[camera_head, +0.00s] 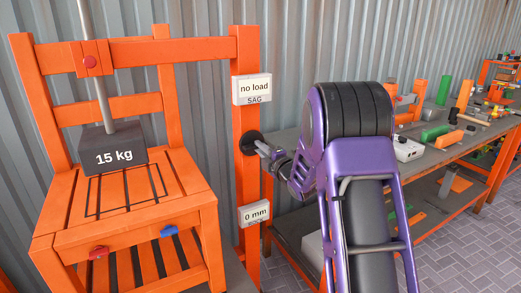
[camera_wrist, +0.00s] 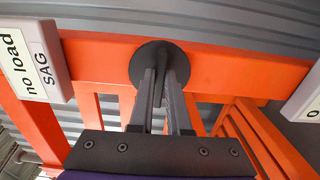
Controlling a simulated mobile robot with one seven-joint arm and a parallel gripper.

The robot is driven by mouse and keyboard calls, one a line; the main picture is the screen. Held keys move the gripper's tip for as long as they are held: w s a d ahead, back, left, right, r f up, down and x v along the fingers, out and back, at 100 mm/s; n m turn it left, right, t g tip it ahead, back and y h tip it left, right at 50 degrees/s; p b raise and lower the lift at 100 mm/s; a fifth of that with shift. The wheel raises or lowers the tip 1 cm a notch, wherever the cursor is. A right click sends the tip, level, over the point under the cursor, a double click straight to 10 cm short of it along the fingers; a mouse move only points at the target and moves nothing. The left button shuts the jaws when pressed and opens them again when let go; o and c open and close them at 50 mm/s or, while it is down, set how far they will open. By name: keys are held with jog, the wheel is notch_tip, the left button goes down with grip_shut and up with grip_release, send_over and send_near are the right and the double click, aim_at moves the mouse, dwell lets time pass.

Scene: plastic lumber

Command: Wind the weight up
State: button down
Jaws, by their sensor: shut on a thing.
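A dark weight (camera_head: 116,150) marked "15 kg" sits on or just above the slatted seat of an orange chair (camera_head: 55,225), inside a dark outline. A grey rod (camera_head: 98,75) rises from its top past an orange crossbar. A round black disc (camera_head: 248,142) is on the orange post right of the chair; the disc also shows in the wrist view (camera_wrist: 141,62). My gripper (camera_head: 268,152) reaches the post from the right. In the wrist view its fingers (camera_wrist: 160,75) are shut on a grey handle in front of the disc. The fingers hide most of the handle.
A "no load" SAG display (camera_head: 252,88) is above the disc, and a "0 mm" display (camera_head: 255,213) is below. A cluttered workbench (camera_head: 450,150) stands right. A corrugated wall is behind.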

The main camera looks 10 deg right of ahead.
jog(key=c, duration=0.9)
grip_release()
jog(key=v, duration=1.7)
jog(key=shift+s+d, duration=0.1)
jog(key=shift+s, duration=0.1)
jog(key=shift+r, duration=0.1)
